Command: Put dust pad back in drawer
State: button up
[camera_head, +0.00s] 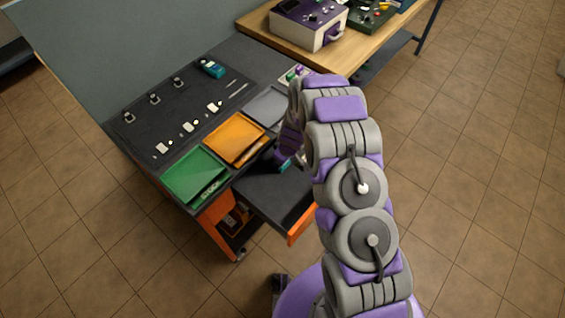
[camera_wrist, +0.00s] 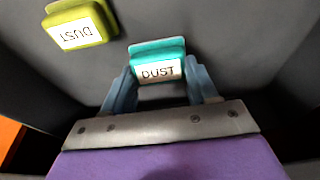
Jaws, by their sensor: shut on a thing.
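A teal dust pad (camera_wrist: 157,50) with a white "DUST" label sits between the two blue fingers of my gripper (camera_wrist: 158,78), which is shut on it. In the head view a bit of teal pad (camera_head: 285,165) shows at my gripper, over the open drawer (camera_head: 268,190). The drawer has a dark inside and an orange front. A yellow-green dust pad (camera_wrist: 80,25), its "DUST" label upside down, lies on the dark drawer floor to the left in the wrist view. Whether the teal pad touches the floor is unclear. My arm hides part of the drawer in the head view.
Green (camera_head: 193,172), orange (camera_head: 236,138) and grey (camera_head: 266,105) trays line the bench edge above the drawer. A dark board (camera_head: 180,105) with small parts lies behind them. A wooden table (camera_head: 362,45) with a purple-white device (camera_head: 308,24) stands at the back. The tiled floor at right is clear.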

jog(key=shift+f, duration=0.85)
jog(key=o, duration=1.5)
jog(key=shift+c, duration=0.2)
jog(key=p+v, duration=0.1)
jog(key=v, duration=1.1)
jog(key=shift+p, duration=0.35)
jog(key=shift+a+r, duration=0.1)
